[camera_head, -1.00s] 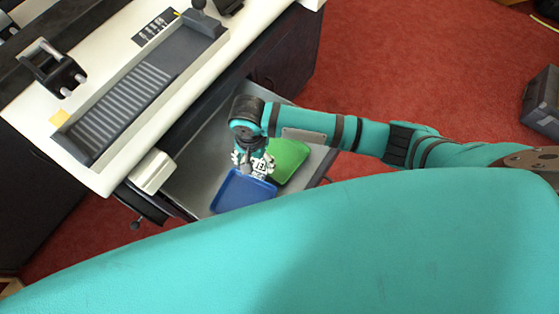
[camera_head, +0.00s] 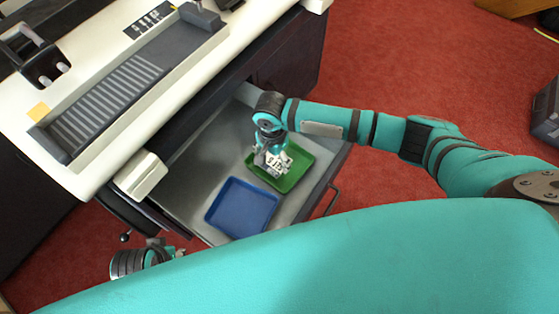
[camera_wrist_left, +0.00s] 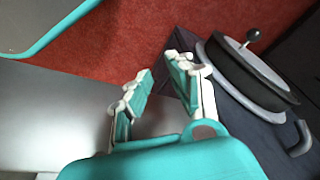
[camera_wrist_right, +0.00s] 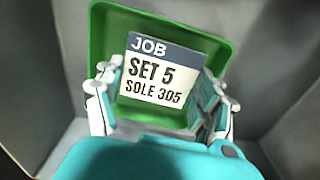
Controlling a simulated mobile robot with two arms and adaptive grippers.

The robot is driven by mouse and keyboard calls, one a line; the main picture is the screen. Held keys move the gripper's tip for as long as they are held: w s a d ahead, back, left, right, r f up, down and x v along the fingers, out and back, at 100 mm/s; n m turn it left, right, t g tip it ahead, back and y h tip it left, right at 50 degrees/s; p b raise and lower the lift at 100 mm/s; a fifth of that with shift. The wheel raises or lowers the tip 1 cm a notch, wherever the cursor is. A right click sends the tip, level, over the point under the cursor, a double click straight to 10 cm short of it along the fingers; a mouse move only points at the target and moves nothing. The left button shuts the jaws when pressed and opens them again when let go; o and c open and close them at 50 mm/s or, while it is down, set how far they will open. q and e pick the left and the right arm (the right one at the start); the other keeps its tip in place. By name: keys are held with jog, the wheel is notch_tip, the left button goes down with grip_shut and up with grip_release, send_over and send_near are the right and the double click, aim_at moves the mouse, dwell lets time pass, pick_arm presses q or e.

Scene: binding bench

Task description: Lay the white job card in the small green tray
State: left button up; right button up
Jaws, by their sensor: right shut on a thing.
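The white job card (camera_wrist_right: 160,85) has a dark JOB header and reads SET 5 SOLE 305 in the right wrist view. My right gripper (camera_head: 273,164) is shut on it, with a finger at each side. The gripper and card are over the small green tray (camera_head: 304,162), whose rim surrounds the card in the right wrist view (camera_wrist_right: 98,42). I cannot tell whether the card touches the tray floor. My left gripper (camera_wrist_left: 163,80) is open and empty beside the drawer; it shows at the lower left in the head view (camera_head: 176,252).
A blue tray (camera_head: 242,207) lies beside the green one in the open grey drawer (camera_head: 203,158). The white bench top (camera_head: 95,95) with a ribbed grey machine bed (camera_head: 110,100) stands above left. A dark box (camera_head: 545,110) sits on the red carpet at right.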

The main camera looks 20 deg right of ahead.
aim_at(279, 162)
jog(key=shift+w+d+f, duration=0.1)
jog(key=shift+w+d, duration=0.1)
jog(key=shift+d, duration=0.45)
jog(key=f+b, duration=0.1)
jog(key=f, duration=0.2)
jog(key=shift+w+d+f+b, duration=0.15)
jog(key=shift+d+b, duration=0.2)
jog(key=shift+b, duration=0.05)
jog(key=shift+f, duration=0.1)
pick_arm(q)
jog(key=v, duration=0.7)
jog(key=shift+w+r, duration=0.2)
jog(key=shift+a+f, duration=0.15)
jog(key=shift+f, duration=0.1)
pick_arm(e)
jog(key=shift+f, duration=0.45)
jog(key=shift+s+f, duration=0.25)
jog(key=shift+s, duration=0.1)
jog(key=shift+c, duration=0.6)
pick_arm(q)
jog(key=shift+w+f, duration=0.15)
jog(key=shift+f, duration=0.25)
pick_arm(e)
jog(key=o, duration=0.9)
jog(key=shift+d+f, duration=0.1)
jog(key=shift+f, duration=0.05)
